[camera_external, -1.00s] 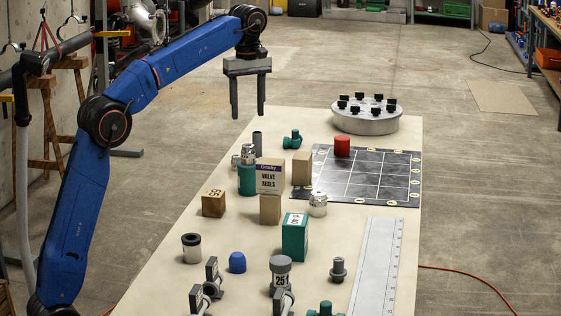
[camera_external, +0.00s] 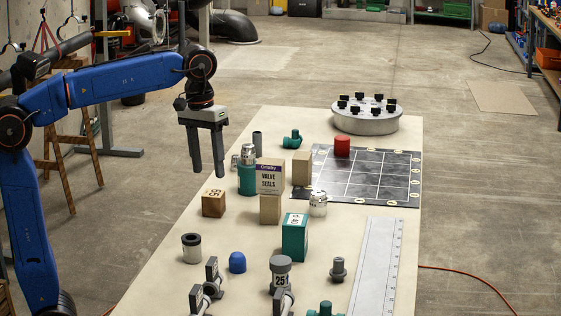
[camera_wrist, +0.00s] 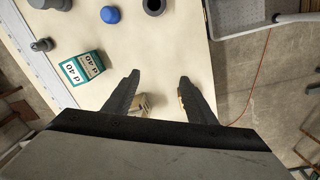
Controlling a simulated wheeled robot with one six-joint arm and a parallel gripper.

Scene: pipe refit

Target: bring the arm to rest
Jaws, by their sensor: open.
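My gripper (camera_external: 207,171) is open and empty in the external view. It hangs with its fingers pointing down, above the table's left edge near the wooden block marked 15 (camera_external: 214,203). In the wrist view my gripper's two dark fingers (camera_wrist: 158,84) stand apart with bare table between and beyond them. The blue arm is bent at the left of the external view, its forearm nearly level. The table (camera_external: 160,285) lies below and to the right of the gripper.
Near the gripper stand a green cylinder with a metal top (camera_external: 247,178), a grey tube (camera_external: 257,139) and the valve seals box (camera_external: 270,176). A teal box (camera_external: 295,237), blue cap (camera_external: 237,262) and dark grid board (camera_external: 375,175) are farther off. Floor left of the table is open.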

